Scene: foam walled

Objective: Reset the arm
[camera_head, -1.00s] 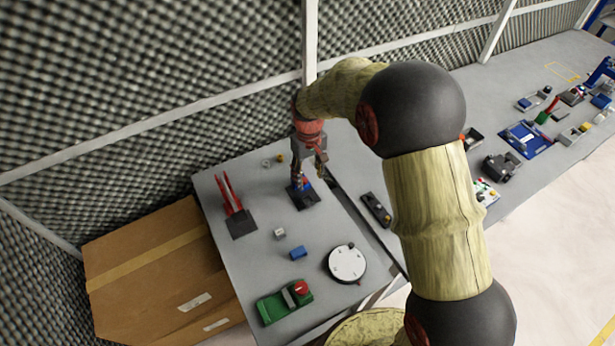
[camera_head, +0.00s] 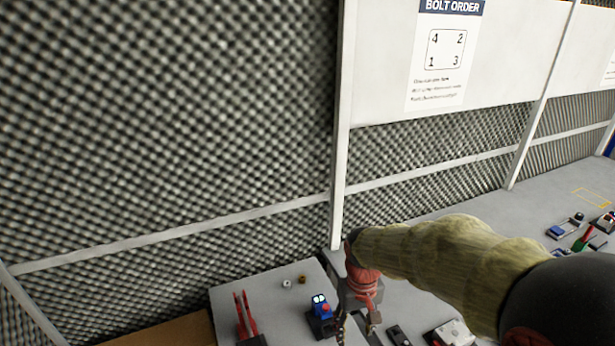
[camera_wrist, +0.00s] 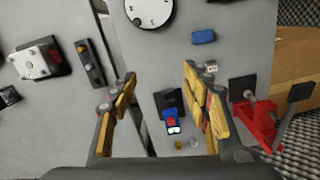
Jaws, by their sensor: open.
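My gripper (camera_head: 358,322) hangs beside the wall, over the near table, at the bottom of the head view. Its fingertips are partly cut off there. In the wrist view my gripper (camera_wrist: 160,74) has its yellow-padded fingers spread wide, with nothing between them. A small blue and red device (camera_head: 321,308) on a black base stands just left of my gripper in the head view. It also shows in the wrist view (camera_wrist: 172,121), below and between the fingers and apart from them.
A red two-pronged fixture (camera_head: 246,316) stands left on the grey table. The wrist view shows a white round dial (camera_wrist: 149,8), a blue block (camera_wrist: 203,36) and a grey box (camera_wrist: 38,60).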

